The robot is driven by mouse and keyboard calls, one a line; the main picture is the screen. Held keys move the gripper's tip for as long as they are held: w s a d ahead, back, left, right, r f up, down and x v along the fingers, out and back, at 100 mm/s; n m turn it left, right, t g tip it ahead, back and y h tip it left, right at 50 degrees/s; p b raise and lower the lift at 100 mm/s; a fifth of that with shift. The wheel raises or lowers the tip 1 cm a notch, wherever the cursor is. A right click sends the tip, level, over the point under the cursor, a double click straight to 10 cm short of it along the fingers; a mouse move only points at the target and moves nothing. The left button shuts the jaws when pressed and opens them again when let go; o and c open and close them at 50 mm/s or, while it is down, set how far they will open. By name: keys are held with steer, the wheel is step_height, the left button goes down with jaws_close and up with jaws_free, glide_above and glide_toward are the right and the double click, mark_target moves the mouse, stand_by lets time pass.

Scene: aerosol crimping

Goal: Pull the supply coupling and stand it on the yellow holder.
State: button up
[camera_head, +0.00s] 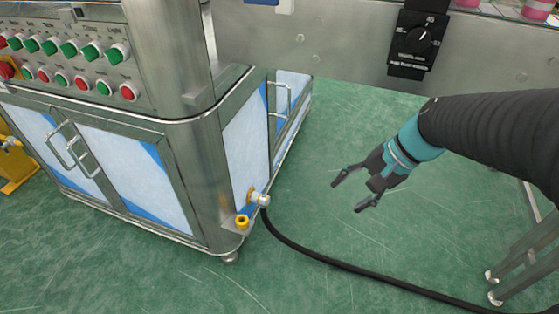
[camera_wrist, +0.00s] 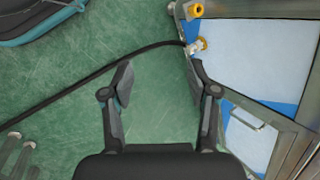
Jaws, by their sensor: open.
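The supply coupling (camera_head: 262,199) is a pale metal fitting seated at a brass port low on the cabinet's corner side, with a black hose (camera_head: 335,262) running from it. In the wrist view the coupling (camera_wrist: 197,46) is beyond the fingertips, towards the upper right. The yellow holder (camera_head: 242,221) is a small ring on a bracket just below and left of the coupling; it also shows in the wrist view (camera_wrist: 195,10). The holder looks empty. My gripper (camera_head: 349,193) is open and empty, to the right of the coupling and apart from it; it also shows in the wrist view (camera_wrist: 160,78).
The steel cabinet (camera_head: 185,130) with rows of red and green buttons stands at left. A steel beam (camera_head: 340,40) with a black dial box (camera_head: 416,42) crosses the top. Metal legs (camera_head: 520,275) stand at lower right. Green floor between them is clear except for the hose.

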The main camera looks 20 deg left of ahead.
steer(key=w+a+f+m+g+y+b, duration=0.1)
steer(key=w+a+f+m+y, duration=0.3)
steer(key=w+a+f, duration=0.4)
steer(key=w+a+f+m+g+y+b, duration=0.15)
steer(key=w+a+f+m+y, duration=0.35)
steer(key=f, duration=0.5)
steer(key=m+t+y+b, duration=0.1)
steer(key=m+t+y, duration=0.2)
steer(key=m+t, duration=0.35)
glide_toward(266, 201)
steer(key=w+a+f+m+g, duration=0.1)
steer(key=w+m+g, duration=0.1)
steer(key=shift+w+a+f, duration=0.1)
steer(key=shift+w+f, duration=0.05)
steer(key=shift+w, duration=0.1)
steer(key=shift+a, duration=0.1)
steer(key=shift+w+a+b, duration=0.15)
steer(key=shift+a+b, duration=0.3)
steer(key=shift+a, duration=1.75)
steer(key=shift+w+a+b, duration=0.2)
steer(key=shift+a+b, duration=0.2)
steer(key=shift+a, duration=1.8)
steer(key=shift+b, duration=0.5)
